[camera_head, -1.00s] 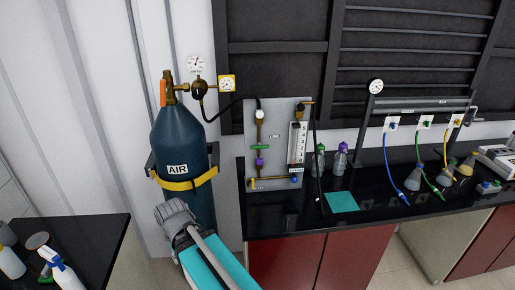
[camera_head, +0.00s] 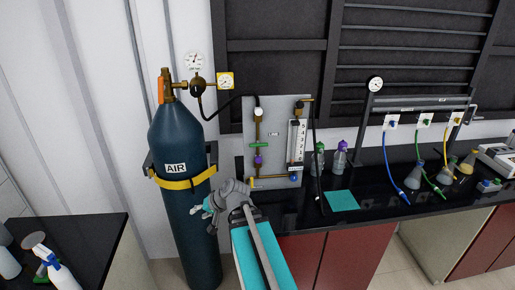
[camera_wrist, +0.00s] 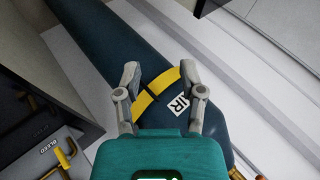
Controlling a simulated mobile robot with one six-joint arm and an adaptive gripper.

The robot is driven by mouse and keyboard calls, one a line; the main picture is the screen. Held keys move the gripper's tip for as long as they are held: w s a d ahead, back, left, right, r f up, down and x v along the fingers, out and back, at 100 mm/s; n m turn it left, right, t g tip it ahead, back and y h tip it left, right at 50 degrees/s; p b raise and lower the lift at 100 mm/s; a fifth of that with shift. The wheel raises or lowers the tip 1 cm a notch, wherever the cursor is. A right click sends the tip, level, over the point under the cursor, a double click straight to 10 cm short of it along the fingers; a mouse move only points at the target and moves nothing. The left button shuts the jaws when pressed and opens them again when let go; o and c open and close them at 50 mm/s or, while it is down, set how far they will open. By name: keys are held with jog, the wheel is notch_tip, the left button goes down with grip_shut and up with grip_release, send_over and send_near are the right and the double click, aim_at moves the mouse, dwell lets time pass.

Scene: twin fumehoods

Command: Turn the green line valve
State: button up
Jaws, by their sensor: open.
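On the upright grey panel (camera_head: 281,182) in the head view, a green bar handle (camera_head: 259,145) sits on the brass line, above a purple knob (camera_head: 258,160). Further right, a rail carries a green-marked outlet (camera_head: 425,122) with a green hose (camera_head: 424,170). I cannot tell which of these is the green line valve. My gripper (camera_head: 203,207) is in front of the air cylinder, below and left of the panel, apart from both green fittings. In the wrist view my gripper (camera_wrist: 160,72) is open and empty, its fingers spread before the cylinder and yellow strap (camera_wrist: 155,90).
The blue AIR cylinder (camera_head: 176,135) stands left of the black bench (camera_head: 385,210). Bottles (camera_head: 341,158), a teal mat (camera_head: 342,200) and flasks (camera_head: 414,177) are on the bench. A spray bottle (camera_head: 50,262) stands on the left bench. A BLEED label (camera_wrist: 47,147) shows in the wrist view.

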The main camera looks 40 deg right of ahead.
jog(key=d+r+m+t+h+b, duration=0.1)
jog(key=d+r+m+t, duration=0.2)
jog(key=d, duration=0.4)
jog(key=d+r+m+t+h, duration=0.1)
jog(key=d+r+m+t, duration=0.15)
jog(key=d, duration=0.45)
jog(key=m+t+h+b, duration=0.1)
jog(key=m+t+h, duration=0.45)
jog(key=m, duration=0.25)
send_near(259, 143)
jog(key=s+a, duration=0.1)
jog(key=s, duration=0.3)
jog(key=shift+a+g+h, duration=0.1)
jog(key=shift+g+h, duration=0.15)
jog(key=shift+g, duration=0.15)
jog(key=shift+w, duration=0.15)
jog(key=w, duration=0.4)
jog(key=w+d, duration=0.1)
jog(key=w, duration=0.4)
jog(key=w+d, duration=0.1)
jog(key=w, duration=0.3)
jog(key=shift+w, duration=0.3)
